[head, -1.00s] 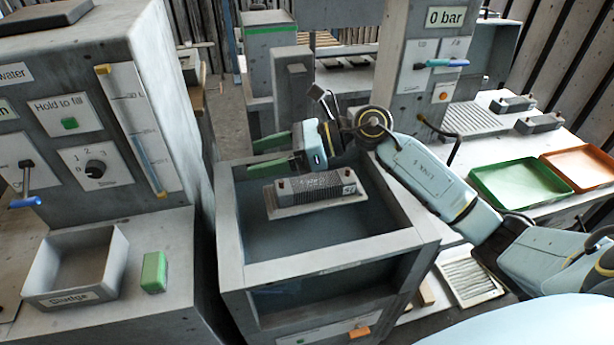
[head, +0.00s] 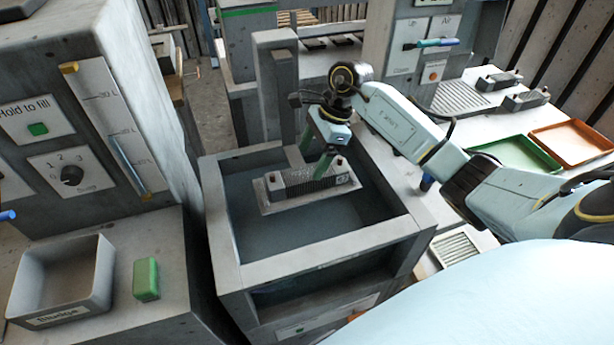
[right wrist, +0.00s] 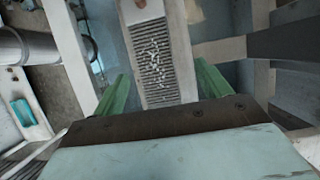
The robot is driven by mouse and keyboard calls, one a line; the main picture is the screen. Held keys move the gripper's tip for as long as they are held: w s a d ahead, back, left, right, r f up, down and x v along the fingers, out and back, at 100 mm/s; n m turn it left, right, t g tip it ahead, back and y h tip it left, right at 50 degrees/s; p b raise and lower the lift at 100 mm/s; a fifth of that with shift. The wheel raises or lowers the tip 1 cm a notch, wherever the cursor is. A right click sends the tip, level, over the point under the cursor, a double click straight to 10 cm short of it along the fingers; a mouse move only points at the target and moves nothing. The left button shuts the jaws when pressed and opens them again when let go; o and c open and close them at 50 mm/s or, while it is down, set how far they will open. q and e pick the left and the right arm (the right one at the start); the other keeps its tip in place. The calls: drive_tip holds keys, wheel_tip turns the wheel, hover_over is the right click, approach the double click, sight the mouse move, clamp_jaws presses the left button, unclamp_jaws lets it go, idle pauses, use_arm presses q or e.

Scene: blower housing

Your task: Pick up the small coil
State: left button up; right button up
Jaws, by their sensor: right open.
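A grey finned block with a label, seemingly the small coil (head: 330,178), lies on a flat ledge in the upper part of an open grey tank (head: 325,246). My right gripper (head: 314,160) points down over it with green fingers apart. One finger appears in front of the fins; I cannot tell whether it touches. In the right wrist view the finned coil (right wrist: 155,62) lies lengthwise between the open fingers (right wrist: 161,86), with nothing gripped. My left gripper is out of view.
A grey post (head: 275,85) stands close behind the tank. A green tray (head: 517,155) and an orange tray (head: 572,143) lie on the right bench, near dark blocks (head: 525,98). A sludge bin (head: 62,280) and green block (head: 146,279) sit at left.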

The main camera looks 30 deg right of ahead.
sight(308, 172)
drive_tip(key=x, duration=0.3)
drive_tip(key=p+x, duration=0.1)
drive_tip(key=shift+s+a+f, duration=0.1)
drive_tip(key=shift+s+f, duration=0.25)
drive_tip(key=shift+f, duration=0.05)
drive_tip(key=shift+a+f, duration=0.15)
drive_tip(key=shift+f, duration=0.35)
drive_tip(key=shift+w+r, duration=0.1)
drive_tip(key=c, duration=1.4)
drive_tip(key=shift+r+b, duration=0.35)
drive_tip(key=shift+r, duration=4.65)
